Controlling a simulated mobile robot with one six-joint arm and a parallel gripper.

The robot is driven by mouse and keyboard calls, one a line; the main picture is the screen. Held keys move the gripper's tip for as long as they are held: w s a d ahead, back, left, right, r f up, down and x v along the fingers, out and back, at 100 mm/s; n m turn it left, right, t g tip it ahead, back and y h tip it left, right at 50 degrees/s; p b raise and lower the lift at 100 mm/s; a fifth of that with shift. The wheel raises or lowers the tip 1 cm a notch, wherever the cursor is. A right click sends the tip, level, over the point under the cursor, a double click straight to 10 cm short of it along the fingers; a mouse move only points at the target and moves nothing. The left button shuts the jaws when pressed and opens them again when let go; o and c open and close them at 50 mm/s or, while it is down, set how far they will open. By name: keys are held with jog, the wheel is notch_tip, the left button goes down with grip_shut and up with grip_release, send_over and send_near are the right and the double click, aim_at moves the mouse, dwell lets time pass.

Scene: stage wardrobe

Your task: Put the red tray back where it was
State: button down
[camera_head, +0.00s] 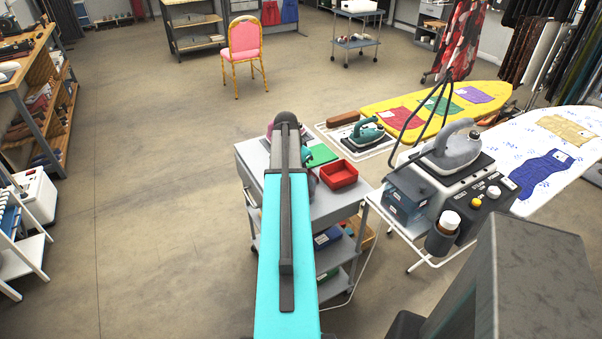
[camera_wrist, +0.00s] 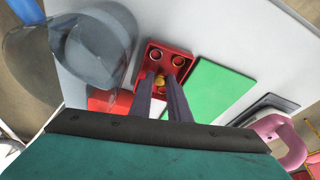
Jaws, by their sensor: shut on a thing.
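In the wrist view my gripper (camera_wrist: 162,88) points down, its two dark fingers close together on a small yellow part at the red tray (camera_wrist: 156,56). The tray shows two round, dark-centred features; the fingers cover part of it. A second red piece (camera_wrist: 110,101) shows to the left of the fingers. In the head view an open red box-like tray (camera_head: 339,176) is over the grey cart, right of my arm. I cannot tell for certain which red piece in the wrist view it is. My arm hides the gripper there.
A green flat piece (camera_head: 321,155) lies on the grey cart (camera_head: 325,205); it also shows in the wrist view (camera_wrist: 208,88). A clear grey rounded thing (camera_wrist: 95,45) and a pink handle (camera_wrist: 281,138) are near. An ironing station (camera_head: 455,165) stands close on the right. Open floor lies left.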

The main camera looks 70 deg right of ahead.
jog(key=shift+f, duration=0.15)
jog(key=c, duration=1.9)
grip_release()
jog(key=shift+c, duration=0.2)
jog(key=shift+r, duration=0.2)
jog(key=b+v, duration=0.2)
jog(key=v, duration=1)
jog(key=shift+d, duration=0.1)
